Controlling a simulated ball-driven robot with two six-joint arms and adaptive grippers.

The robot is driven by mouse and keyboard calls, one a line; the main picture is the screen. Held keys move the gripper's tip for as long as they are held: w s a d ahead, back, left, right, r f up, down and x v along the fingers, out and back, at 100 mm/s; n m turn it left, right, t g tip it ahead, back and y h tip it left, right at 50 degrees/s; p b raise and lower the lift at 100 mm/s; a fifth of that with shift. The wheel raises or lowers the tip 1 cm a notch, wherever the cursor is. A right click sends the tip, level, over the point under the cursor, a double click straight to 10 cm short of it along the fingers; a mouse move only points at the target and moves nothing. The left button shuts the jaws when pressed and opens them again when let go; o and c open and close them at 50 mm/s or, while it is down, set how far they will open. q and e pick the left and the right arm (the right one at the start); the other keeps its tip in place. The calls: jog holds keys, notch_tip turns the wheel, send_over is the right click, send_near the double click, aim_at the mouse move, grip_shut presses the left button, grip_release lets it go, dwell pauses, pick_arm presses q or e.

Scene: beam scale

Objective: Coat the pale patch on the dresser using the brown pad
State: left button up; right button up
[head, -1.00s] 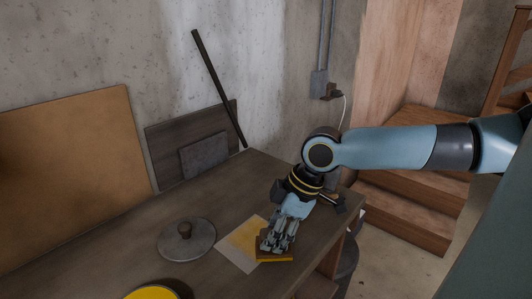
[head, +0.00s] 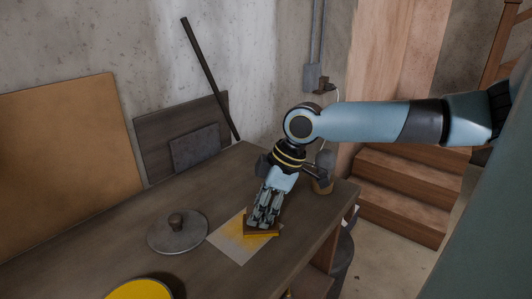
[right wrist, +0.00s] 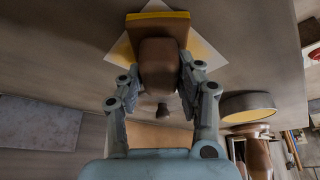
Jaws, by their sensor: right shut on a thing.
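The pale patch (head: 238,255) lies on the dresser top (head: 110,258), with yellow over much of its middle and pale areas along its edges. The brown pad (head: 262,234) lies over the patch's right part and appears to touch it. My right gripper (head: 265,218) points down from above and is shut on the pad. In the right wrist view the pad (right wrist: 176,27) shows a yellow lower edge, and its brown grip block (right wrist: 158,65) sits between the two fingers. The pad hides part of the patch. My left gripper is not in view.
A grey round lid with a knob (head: 177,238) lies left of the patch. A round container of yellow (head: 143,290) stands at the bottom edge. A brown cup with tools (head: 323,178) stands at the dresser's right end. Boards lean on the back wall.

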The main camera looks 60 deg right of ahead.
jog(key=shift+w+f+b, duration=0.15)
jog(key=shift+w+b, duration=0.9)
jog(key=shift+w, duration=0.1)
jog(key=shift+w+d+b, duration=0.15)
jog(key=shift+w+b, duration=0.2)
jog(key=shift+w, duration=0.3)
jog(key=shift+w+b, duration=0.45)
jog(key=shift+b, duration=0.1)
jog(key=shift+w+d+b, duration=0.15)
jog(key=shift+w+b, duration=0.8)
jog(key=shift+w, duration=0.25)
notch_tip(320, 180, up, 6)
jog(key=p, duration=0.6)
jog(key=shift+p, duration=0.35)
